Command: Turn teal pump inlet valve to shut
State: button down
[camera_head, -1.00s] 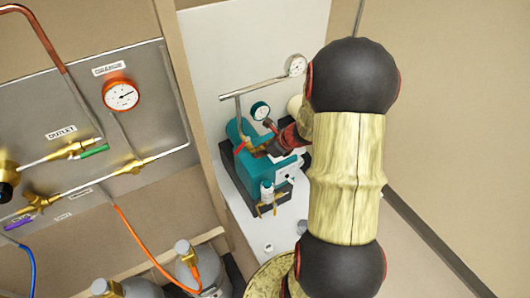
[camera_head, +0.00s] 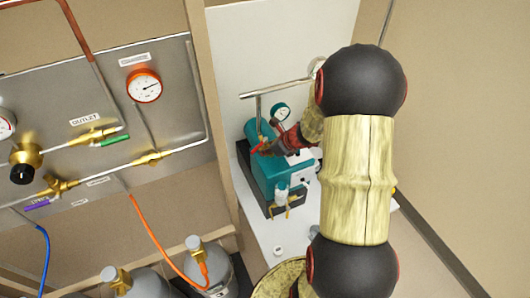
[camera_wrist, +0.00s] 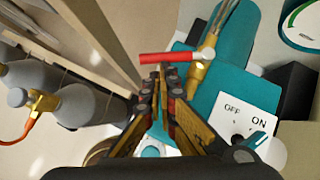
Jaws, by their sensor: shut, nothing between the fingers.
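The teal pump (camera_head: 268,172) stands on a dark base on the white bench and also shows in the wrist view (camera_wrist: 205,98). Its inlet valve has a brass body (camera_wrist: 203,66) and a red lever (camera_wrist: 165,57), which points left, roughly across the brass line in the wrist view. In the head view the red lever (camera_head: 259,144) is small, beside my gripper (camera_head: 270,146). In the wrist view my gripper (camera_wrist: 161,72) is shut and empty, its tips just below the lever's middle. Whether they touch it I cannot tell.
An OFF/ON switch (camera_wrist: 248,125) is on the pump's front, right of my gripper. A dial gauge (camera_head: 281,112) and a metal pipe stand above the pump. Grey cylinders (camera_head: 208,262) and a valve panel (camera_head: 165,100) are to the left.

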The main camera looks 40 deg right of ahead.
aim_at(254, 150)
jog(key=shift+w+a+m+h+b, duration=0.55)
jog(key=shift+m+h+b, duration=0.2)
jog(key=shift+m, duration=0.25)
jog(key=shift+w+a+f+m+h+b, duration=0.1)
jog(key=shift+w+a+m+h+b, duration=0.45)
jog(key=shift+m+b, duration=0.45)
jog(key=shift+w, duration=0.65)
jog(key=shift+s, duration=0.1)
